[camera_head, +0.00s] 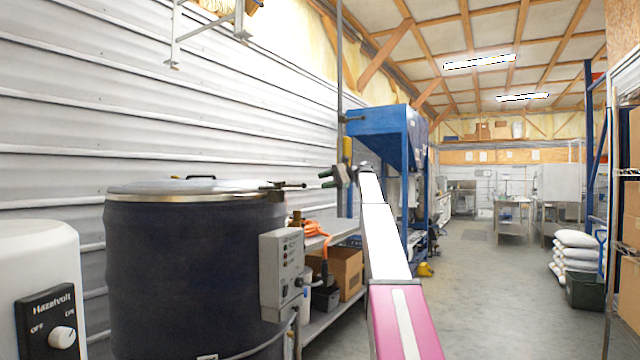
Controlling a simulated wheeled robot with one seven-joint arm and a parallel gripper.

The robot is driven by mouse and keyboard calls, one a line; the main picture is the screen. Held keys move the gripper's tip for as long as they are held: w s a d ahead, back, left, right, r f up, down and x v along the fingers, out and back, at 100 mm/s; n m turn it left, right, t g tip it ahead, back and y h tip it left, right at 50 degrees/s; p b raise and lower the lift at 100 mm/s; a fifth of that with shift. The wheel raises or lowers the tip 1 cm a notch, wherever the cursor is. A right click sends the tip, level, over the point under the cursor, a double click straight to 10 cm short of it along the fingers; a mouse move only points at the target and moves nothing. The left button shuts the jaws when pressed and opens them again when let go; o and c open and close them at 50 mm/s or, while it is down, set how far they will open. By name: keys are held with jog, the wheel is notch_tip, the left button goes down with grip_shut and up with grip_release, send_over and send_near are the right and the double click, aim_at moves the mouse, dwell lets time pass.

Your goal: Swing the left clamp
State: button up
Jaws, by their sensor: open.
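A blue substrate hopper (378,125) stands beyond my arm, with a tapered bin on a blue frame. I cannot make out a left clamp on it for certain; that side is small and partly behind my arm. A dark bar-like fitting (288,185) sits at the right rim of the dark drum's lid; I cannot tell if it is a clamp.
The dark drum (190,270) with a grey control box (282,270) fills the lower left, beside a white heater (40,290). A shelf holds a cardboard box (345,270) and orange hose (315,232). White sacks (574,255) lie at right. The middle floor is clear.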

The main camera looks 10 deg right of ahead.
jog(key=c, duration=0.4)
jog(key=shift+s+a+f, duration=0.1)
jog(key=shift+s+a, duration=0.1)
jog(key=shift+a, duration=0.1)
grip_shut()
jog(key=m+t+h, duration=0.8)
jog(key=t+h, duration=0.3)
jog(key=t, duration=0.4)
send_near(300, 186)
jog(key=x, duration=0.3)
jog(key=a+x, duration=0.1)
jog(key=x, duration=0.3)
jog(key=shift+a+f, duration=0.15)
jog(key=shift+f, duration=0.1)
